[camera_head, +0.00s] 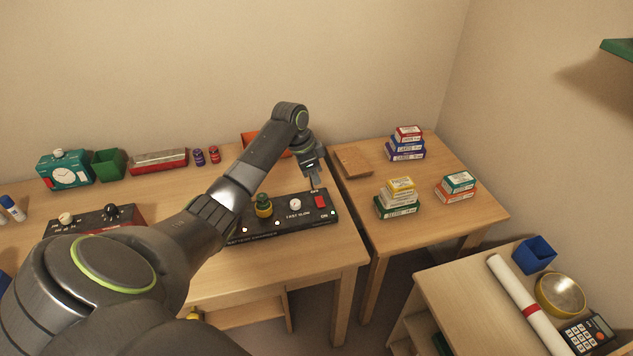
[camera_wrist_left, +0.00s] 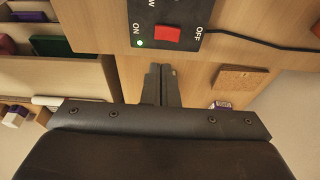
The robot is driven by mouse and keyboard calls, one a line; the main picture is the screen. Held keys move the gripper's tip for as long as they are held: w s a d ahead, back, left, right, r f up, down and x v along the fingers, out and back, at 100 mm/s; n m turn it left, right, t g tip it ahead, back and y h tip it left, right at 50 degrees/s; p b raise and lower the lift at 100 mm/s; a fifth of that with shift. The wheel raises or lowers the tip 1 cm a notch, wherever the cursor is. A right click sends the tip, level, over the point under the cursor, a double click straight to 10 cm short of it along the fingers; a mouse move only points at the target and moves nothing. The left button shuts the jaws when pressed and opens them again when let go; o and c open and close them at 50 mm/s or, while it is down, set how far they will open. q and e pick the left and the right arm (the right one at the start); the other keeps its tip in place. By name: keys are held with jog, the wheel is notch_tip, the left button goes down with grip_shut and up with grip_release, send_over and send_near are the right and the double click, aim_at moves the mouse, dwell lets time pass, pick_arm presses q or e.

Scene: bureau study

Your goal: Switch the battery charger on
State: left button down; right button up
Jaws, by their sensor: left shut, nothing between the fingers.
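The battery charger (camera_head: 276,222) is a black box on the desk with a green-topped knob (camera_head: 263,206), a white dial (camera_head: 295,204) and a red rocker switch (camera_head: 320,202) at its right end. The switch also shows in the left wrist view (camera_wrist_left: 167,33), between the ON and OFF labels. A small green light (camera_wrist_left: 140,43) glows beside ON. Which way the rocker is tipped is hard to tell. My left gripper (camera_head: 315,186) is shut and empty, pointing down near the switch's OFF end. Its closed fingers (camera_wrist_left: 160,68) appear apart from the switch. My right gripper is out of view.
A black-and-red control box (camera_head: 98,218) stands left on the desk. A teal clock (camera_head: 66,171), green bin (camera_head: 108,164) and red case (camera_head: 159,160) line the back. Small boxes (camera_head: 398,208) stand on the right table. A cable (camera_wrist_left: 255,40) leaves the charger.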

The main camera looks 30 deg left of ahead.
pick_arm(q)
jog(key=v, duration=0.3)
jog(key=d+v, duration=0.1)
jog(key=v, duration=0.1)
jog(key=shift+s+a+r, duration=0.1)
jog(key=shift+s+r, duration=0.15)
jog(key=shift+s, duration=0.15)
